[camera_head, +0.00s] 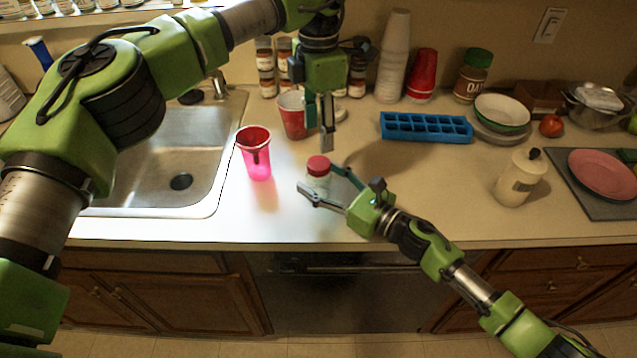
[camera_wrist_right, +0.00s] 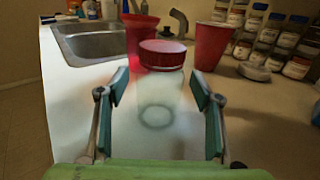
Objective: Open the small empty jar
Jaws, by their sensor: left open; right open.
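The small jar (camera_head: 318,175) is clear with a red lid (camera_head: 318,164) on top and stands upright on the counter near its front edge. In the right wrist view the jar (camera_wrist_right: 158,100) looks see-through and empty, with its red lid (camera_wrist_right: 163,52) on. My right gripper (camera_head: 322,184) is open, with its fingers on either side of the jar; it also shows in the right wrist view (camera_wrist_right: 160,90). My left gripper (camera_head: 327,122) is open, pointing down above and behind the jar, and looks empty.
A pink-red cup (camera_head: 260,172) stands left of the jar, beside the sink (camera_head: 170,150). Another red cup (camera_head: 292,118) stands behind, close to my left gripper. A blue ice tray (camera_head: 427,127) and a white bottle (camera_head: 516,182) are to the right. The counter between them is clear.

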